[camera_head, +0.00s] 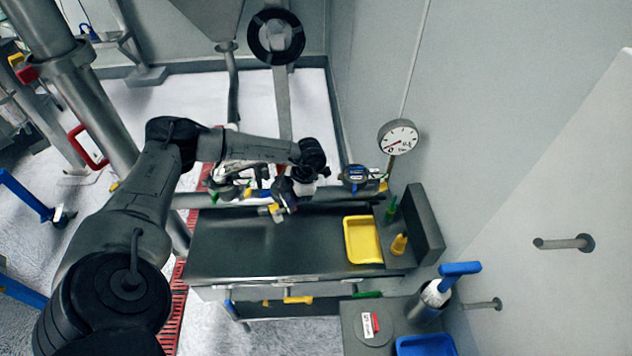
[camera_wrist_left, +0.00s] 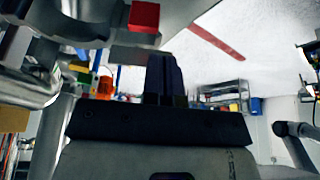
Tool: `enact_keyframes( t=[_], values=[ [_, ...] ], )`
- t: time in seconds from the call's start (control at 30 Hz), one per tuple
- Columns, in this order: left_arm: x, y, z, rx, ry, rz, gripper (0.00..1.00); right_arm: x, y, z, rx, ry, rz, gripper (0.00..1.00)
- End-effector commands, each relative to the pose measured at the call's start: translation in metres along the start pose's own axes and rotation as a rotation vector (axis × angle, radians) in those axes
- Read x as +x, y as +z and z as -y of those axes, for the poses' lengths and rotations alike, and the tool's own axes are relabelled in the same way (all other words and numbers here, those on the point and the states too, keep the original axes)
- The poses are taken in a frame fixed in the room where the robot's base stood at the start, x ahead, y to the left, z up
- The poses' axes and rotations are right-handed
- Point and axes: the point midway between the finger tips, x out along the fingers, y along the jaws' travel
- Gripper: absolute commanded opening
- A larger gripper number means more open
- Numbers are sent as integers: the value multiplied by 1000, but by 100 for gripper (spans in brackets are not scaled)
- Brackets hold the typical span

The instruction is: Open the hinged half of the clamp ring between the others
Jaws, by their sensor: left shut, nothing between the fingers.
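My left gripper (camera_head: 286,192) is over the pipe line behind the dark bench, with its arm coming in from the left. In the left wrist view its dark fingers (camera_wrist_left: 165,72) are together and hold nothing. A red block (camera_wrist_left: 143,17) on a curved metal part shows above the fingertips; I cannot tell if it belongs to the clamp ring. In the head view the middle clamp ring is mostly hidden by my gripper, so its hinged half cannot be made out. A clamp-like fitting with blue (camera_head: 355,178) sits to the right on the pipe, apart from the gripper. My right gripper is not in view.
The dark bench top (camera_head: 270,250) is mostly clear. A yellow tray (camera_head: 346,242) and green and yellow bottles (camera_head: 399,244) stand at its right. A round gauge (camera_head: 398,137) is near the wall. A blue-handled container (camera_head: 436,294) stands at the lower right.

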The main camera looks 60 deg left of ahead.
Motion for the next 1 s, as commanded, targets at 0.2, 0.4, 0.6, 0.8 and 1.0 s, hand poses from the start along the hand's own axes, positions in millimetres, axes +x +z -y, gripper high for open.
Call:
enact_keyframes(
  t=[0.2, 0.4, 0.6, 0.8, 1.0],
  values=[
    [11, -25, -4, 171, 71, -3, 0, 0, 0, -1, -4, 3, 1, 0],
    [18, -42, -10, 297, 120, -3, 0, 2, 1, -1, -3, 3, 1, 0],
    [22, -53, -14, 383, 154, -2, 0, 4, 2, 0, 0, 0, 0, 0],
    [24, -58, -18, 428, 173, -1, 0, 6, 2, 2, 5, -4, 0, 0],
    [25, -60, -18, 445, 179, -1, 0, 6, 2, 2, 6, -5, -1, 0]
  ],
)
